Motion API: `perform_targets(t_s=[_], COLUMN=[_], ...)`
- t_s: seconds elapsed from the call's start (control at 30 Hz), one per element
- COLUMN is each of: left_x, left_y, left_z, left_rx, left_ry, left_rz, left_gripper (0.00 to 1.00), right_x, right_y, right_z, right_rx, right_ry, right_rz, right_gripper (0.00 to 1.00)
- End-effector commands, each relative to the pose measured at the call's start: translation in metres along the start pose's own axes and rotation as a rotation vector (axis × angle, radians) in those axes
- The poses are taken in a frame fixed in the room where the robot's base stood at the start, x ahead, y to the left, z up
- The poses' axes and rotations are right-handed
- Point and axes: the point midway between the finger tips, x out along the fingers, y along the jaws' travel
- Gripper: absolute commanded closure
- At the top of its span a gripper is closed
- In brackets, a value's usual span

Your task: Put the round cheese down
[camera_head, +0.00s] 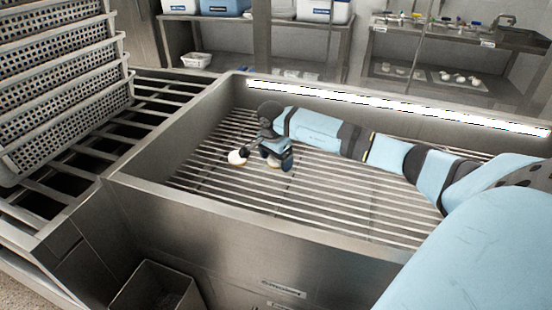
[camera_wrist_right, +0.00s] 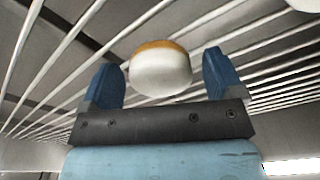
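A round cheese (camera_head: 272,164), white with an orange-brown face, is low in the metal basin, partly hidden by my right gripper (camera_head: 267,157). In the right wrist view the cheese (camera_wrist_right: 161,72) lies between the two blue fingers of the right gripper (camera_wrist_right: 163,75). The fingers are apart, with a gap showing on each side of the cheese. A second round cheese (camera_head: 237,157) sits on the slatted rack, left of the gripper. A pale rounded piece (camera_wrist_right: 306,4) shows at the top right corner of the wrist view. My left gripper is not in view.
The basin's front wall (camera_head: 230,222) and slatted floor (camera_head: 330,200) surround the right arm. The slats right of the cheeses are clear. Stacked perforated baskets (camera_head: 62,85) stand at the left. An open bin (camera_head: 155,287) is below the front.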

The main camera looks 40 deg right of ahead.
Motion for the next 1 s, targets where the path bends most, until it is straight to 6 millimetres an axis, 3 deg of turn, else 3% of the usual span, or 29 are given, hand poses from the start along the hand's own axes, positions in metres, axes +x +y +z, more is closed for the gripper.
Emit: perform_targets(t_s=[0.23,0.7,1.0], left_x=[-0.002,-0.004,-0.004], left_y=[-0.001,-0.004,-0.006], left_z=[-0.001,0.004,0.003], left_rx=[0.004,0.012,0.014], left_ry=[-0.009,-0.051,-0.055], left_rz=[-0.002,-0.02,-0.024], left_gripper=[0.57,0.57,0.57], right_x=[-0.009,-0.102,-0.123], right_y=[0.0,-0.001,0.0], right_z=[-0.001,-0.001,0.0], right_rx=[-0.001,0.0,0.0], right_ry=[0.001,0.001,0.0], right_rz=[-0.001,-0.003,0.0], right_gripper=[0.13,0.13,0.13])
